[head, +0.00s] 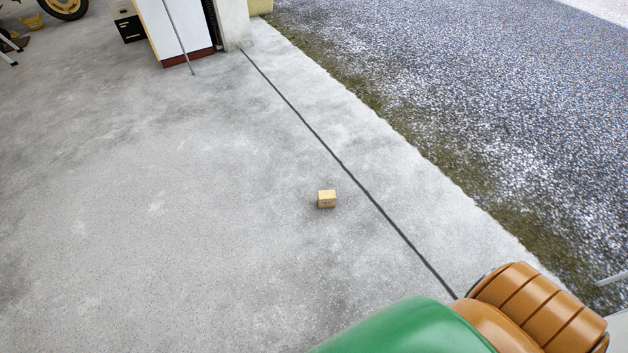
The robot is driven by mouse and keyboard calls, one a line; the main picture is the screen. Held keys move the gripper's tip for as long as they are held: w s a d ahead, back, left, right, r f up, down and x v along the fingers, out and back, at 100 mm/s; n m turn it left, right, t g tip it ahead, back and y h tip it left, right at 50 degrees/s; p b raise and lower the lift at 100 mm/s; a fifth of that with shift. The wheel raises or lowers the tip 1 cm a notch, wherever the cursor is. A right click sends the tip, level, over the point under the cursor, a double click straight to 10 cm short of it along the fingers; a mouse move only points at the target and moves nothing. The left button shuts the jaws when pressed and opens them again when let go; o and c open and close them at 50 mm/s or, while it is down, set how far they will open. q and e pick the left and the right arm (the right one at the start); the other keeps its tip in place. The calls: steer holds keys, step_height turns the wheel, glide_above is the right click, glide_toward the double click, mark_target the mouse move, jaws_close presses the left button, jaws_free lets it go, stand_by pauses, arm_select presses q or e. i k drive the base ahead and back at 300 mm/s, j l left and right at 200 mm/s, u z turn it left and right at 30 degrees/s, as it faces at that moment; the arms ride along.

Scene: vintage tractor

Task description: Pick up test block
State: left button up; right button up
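The test block (326,199) is a small tan, wood-coloured block with faint dark marks on its front face. It sits alone on the grey concrete floor in the head view, a little right of the middle and just left of a dark floor seam. Neither of my grippers shows in this view, so their state is hidden. Nothing is touching the block.
A green and orange rounded object (410,328) fills the lower right corner. A white cabinet (175,28) and a black box (128,22) stand at the back left. Gravel (500,100) lies beyond the concrete's mossy right edge. The floor around the block is clear.

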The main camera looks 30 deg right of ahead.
mark_target(327, 198)
steer(key=i+z, duration=0.35)
steer(key=i+j+z, duration=0.3)
steer(key=i, duration=0.15)
steer(key=i+j+z, duration=0.35)
steer(key=i+l, duration=0.05)
steer(key=l, duration=0.05)
